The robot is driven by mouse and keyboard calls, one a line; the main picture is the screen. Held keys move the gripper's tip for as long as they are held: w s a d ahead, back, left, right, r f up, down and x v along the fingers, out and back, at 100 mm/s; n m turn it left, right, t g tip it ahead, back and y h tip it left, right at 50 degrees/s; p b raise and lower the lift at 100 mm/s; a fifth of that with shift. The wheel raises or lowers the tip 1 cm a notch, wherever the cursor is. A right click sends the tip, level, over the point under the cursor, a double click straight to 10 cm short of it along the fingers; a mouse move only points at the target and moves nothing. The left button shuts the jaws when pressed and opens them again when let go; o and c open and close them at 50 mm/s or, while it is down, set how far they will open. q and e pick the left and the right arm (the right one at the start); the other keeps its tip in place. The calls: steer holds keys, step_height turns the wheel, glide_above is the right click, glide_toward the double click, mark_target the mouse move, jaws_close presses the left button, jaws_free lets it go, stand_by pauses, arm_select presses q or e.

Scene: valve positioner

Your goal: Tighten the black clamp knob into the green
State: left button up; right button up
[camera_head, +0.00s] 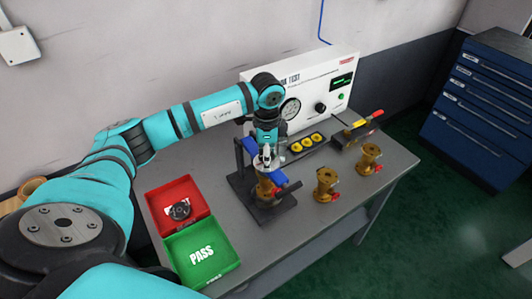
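A black clamp fixture (247,190) stands on the grey bench with a brass valve (266,190) in it. Blue parts show at the top of the fixture. My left gripper (265,163) points down right over the fixture and valve. The gripper and wrist hide the top of the fixture, so I cannot make out the black clamp knob or any green zone on it. The fingers are too small to tell whether they are open or shut, or touching anything. My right gripper is not in view.
A white test panel (305,90) with a gauge stands behind the fixture. Two brass valves (326,184) (369,158) stand to the right. A red tray (160,200) holding a dark round part (180,211) and a green PASS tray (222,278) sit left. Bench between is clear.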

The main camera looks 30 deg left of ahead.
arm_select(q)
jaws_close()
steer(key=m+b, duration=0.1)
steer(key=m, duration=0.2)
steer(key=shift+f, duration=0.2)
steer(key=m+b, duration=0.1)
steer(key=m, duration=0.2)
steer(key=shift+s, duration=0.1)
steer(key=m+b, duration=0.1)
steer(key=m, duration=0.3)
steer(key=shift+m, duration=0.4)
steer(key=m, duration=0.3)
steer(key=shift+r+b, duration=0.1)
steer(key=shift+b, duration=0.3)
steer(key=shift+o, duration=1.9)
jaws_free()
